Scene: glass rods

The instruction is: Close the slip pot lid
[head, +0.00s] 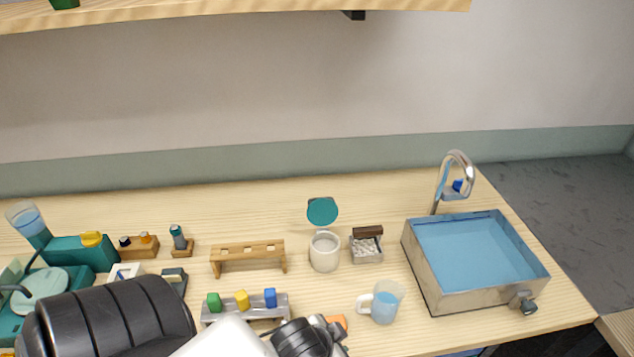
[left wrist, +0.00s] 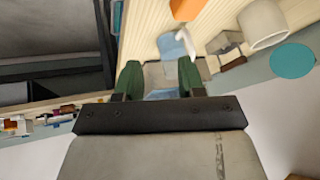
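The slip pot (head: 324,252) is a whitish round pot standing upright at the middle of the counter. Its teal lid (head: 322,211) is raised open behind the rim. In the left wrist view the pot (left wrist: 262,24) is at the upper right, with the teal lid (left wrist: 292,61) beside it. My left gripper (left wrist: 160,78) has its two green fingers apart with nothing held between them, away from the pot and lid. In the head view my left arm reaches in at the bottom, in front of the pot; its fingertips are not clear there. My right gripper is in neither view.
A mug (head: 385,300) with blue liquid and a small box (head: 366,247) are right of the pot. A wooden rack (head: 247,256) is left, a grey block holder (head: 207,312) nearer. A sink basin (head: 425,285) stands right. An orange item (head: 337,321) lies in front.

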